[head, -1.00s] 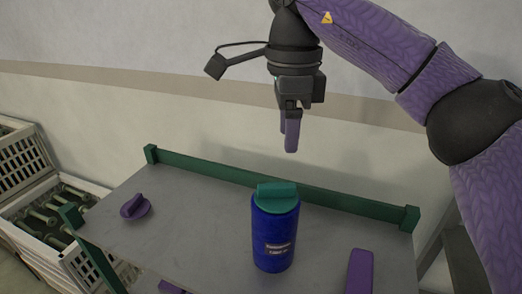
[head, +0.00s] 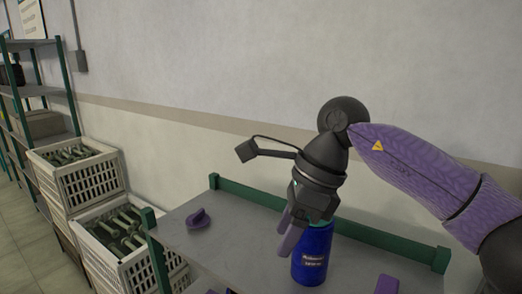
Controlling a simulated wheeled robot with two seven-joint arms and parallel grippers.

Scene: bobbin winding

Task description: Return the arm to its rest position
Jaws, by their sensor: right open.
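My right arm (head: 420,175) comes in from the right, bent, with its wrist high. Its right gripper (head: 285,238) points down and tilts to the left, and it is open and empty. In the picture it overlaps the top of an upright blue bottle (head: 312,262) with a white label on the grey table. The bottle's green cap is mostly hidden behind the gripper. I cannot tell whether they touch. My left gripper is not in view.
A purple knobbed lid (head: 198,218) lies on the table (head: 235,235), and a purple object (head: 387,285) sits near the lower right. A green rail (head: 365,232) edges the back. White crates (head: 90,185) of bobbin-like parts and a shelf (head: 40,92) stand at left.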

